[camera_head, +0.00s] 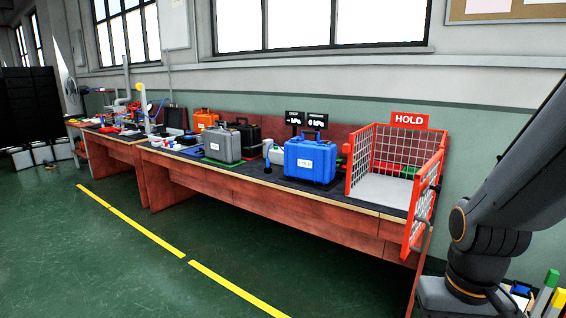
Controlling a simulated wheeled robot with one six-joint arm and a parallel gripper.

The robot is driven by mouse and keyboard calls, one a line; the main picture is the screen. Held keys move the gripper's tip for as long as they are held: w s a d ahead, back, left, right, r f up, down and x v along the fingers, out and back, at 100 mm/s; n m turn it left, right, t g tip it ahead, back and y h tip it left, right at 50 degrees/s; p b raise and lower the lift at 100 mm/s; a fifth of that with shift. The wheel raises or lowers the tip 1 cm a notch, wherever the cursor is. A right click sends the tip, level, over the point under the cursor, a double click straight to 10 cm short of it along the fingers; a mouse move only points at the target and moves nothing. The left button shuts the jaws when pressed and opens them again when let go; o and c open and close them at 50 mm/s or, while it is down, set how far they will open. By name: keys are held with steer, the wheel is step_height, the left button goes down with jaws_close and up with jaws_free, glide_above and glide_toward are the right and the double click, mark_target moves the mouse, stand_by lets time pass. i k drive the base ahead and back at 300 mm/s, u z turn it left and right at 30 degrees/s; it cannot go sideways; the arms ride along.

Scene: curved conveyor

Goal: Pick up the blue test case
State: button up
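The blue test case (311,162) stands upright on the workbench, with its handle on top and a white label on its front. It is just left of the red wire cage marked HOLD. Nothing touches its handle. Part of my arm shows at the right edge, well to the right of the case. My gripper is out of the picture, so its state is not shown.
The red HOLD cage (361,162) has its gate swung out past the bench edge (345,205). A grey case (222,145), a black case (246,134) and an orange case (206,118) stand to the left. The green floor (130,262) in front is clear.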

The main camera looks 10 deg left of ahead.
mark_target(308, 160)
steer(key=u, duration=0.6)
steer(key=i, duration=0.9)
steer(key=u, duration=0.55)
steer(key=i, duration=0.8)
steer(key=z, duration=0.65)
steer(key=i, duration=0.85)
steer(key=z, duration=0.7)
